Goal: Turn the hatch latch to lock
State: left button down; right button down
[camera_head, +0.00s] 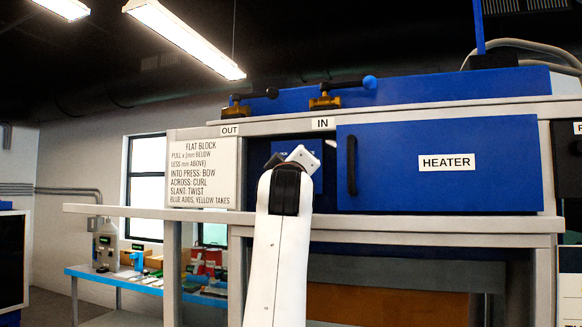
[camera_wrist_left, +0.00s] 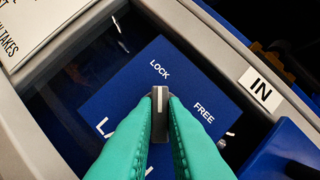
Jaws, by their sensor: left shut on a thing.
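The hatch latch (camera_wrist_left: 160,103) is a dark bar-shaped knob with a white line on its top. It sits on a blue panel (camera_wrist_left: 110,92) marked LOCK and FREE, with a third label partly hidden by the fingers. The white line points up the picture, toward the word LOCK, with FREE to its right. My left gripper (camera_wrist_left: 160,128) has green fingers shut on the knob from both sides. In the head view my white left arm reaches the panel (camera_head: 318,180) under the IN sign, and my wrist hides the latch and fingertips. My right gripper is not in view.
A blue HEATER door (camera_head: 440,185) with a black vertical handle (camera_head: 351,165) stands just right of the panel. A printed sign board (camera_head: 200,173) is to the left. A pale ledge (camera_head: 130,211) runs below. Two levers (camera_head: 342,92) sit on top.

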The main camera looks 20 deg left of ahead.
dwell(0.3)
pick_arm(q)
jog(key=c, duration=1.5)
grip_release()
jog(key=b+v, duration=0.6)
jog(key=v, duration=0.6)
